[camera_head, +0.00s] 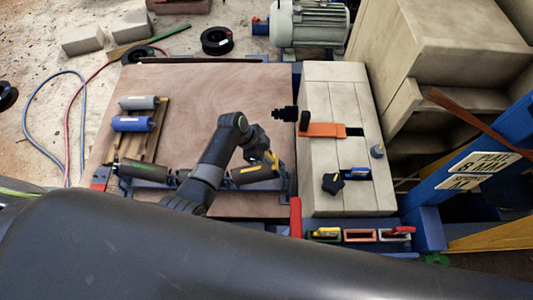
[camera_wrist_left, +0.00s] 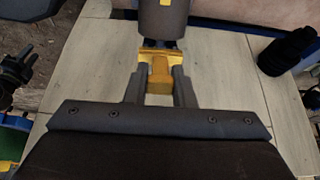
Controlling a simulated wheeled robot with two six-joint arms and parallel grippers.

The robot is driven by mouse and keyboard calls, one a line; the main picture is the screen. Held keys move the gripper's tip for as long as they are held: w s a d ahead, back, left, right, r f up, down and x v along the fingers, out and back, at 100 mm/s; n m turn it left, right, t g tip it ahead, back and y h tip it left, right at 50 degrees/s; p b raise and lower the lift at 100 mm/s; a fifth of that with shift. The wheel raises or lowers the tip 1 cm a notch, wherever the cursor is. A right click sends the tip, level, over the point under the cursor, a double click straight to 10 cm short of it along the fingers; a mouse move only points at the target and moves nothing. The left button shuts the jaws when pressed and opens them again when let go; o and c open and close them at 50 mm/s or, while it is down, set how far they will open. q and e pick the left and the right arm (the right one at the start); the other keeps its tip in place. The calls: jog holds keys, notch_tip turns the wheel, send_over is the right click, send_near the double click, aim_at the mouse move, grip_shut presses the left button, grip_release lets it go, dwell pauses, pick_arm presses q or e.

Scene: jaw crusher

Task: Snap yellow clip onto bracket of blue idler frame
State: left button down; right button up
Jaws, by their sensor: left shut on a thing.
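My left gripper (camera_head: 270,157) is shut on the yellow clip (camera_head: 273,159), at the right end of the blue idler frame (camera_head: 150,184). In the left wrist view the yellow clip (camera_wrist_left: 160,72) sits between the two dark fingers of the gripper (camera_wrist_left: 162,82). Its far end is right at the blue bracket (camera_wrist_left: 165,43), below the end of a dark grey roller (camera_wrist_left: 162,18). I cannot tell whether the clip touches or grips the bracket. The grey roller with a yellow mark (camera_head: 255,174) lies on the frame beside the gripper. My right gripper is not in view.
A pale plank bench (camera_head: 340,90) right of the frame carries an orange piece (camera_head: 322,130), a black star knob (camera_head: 332,183) and a blue holder (camera_head: 357,174). Spare rollers (camera_head: 132,124) lie on the left. The brown board (camera_head: 200,95) behind is clear.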

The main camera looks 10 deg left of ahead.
pick_arm(q)
jog(key=shift+b+x, duration=0.75)
jog(key=shift+x, duration=0.25)
jog(key=c, duration=1.1)
grip_release()
jog(key=shift+c, duration=0.2)
jog(key=p+v, duration=0.2)
jog(key=v, duration=1.5)
jog(key=shift+a+r, duration=0.15)
jog(key=s+a+f+n+y, duration=0.1)
jog(key=s+a+f+n, duration=0.2)
jog(key=f, duration=0.5)
jog(key=s+a+f+n+y+p, duration=0.1)
jog(key=s+a+f+n, duration=0.1)
jog(key=s+f+n, duration=0.35)
jog(key=s+a+f+n+y, duration=0.1)
jog(key=s+a+f, duration=0.15)
jog(key=f, duration=0.65)
jog(key=s+a+f+n+y, duration=0.1)
jog(key=s+f, duration=0.3)
jog(key=s, duration=0.5)
jog(key=s+a+f+n+y, duration=0.1)
jog(key=s+a+f+n, duration=0.2)
jog(key=s, duration=0.7)
jog(key=s+a+f+n+y, duration=0.1)
jog(key=s+a+f+n, duration=0.1)
jog(key=s+f, duration=0.5)
jog(key=s, duration=0.3)
jog(key=shift+n+p, duration=0.35)
jog(key=shift+p, duration=0.05)
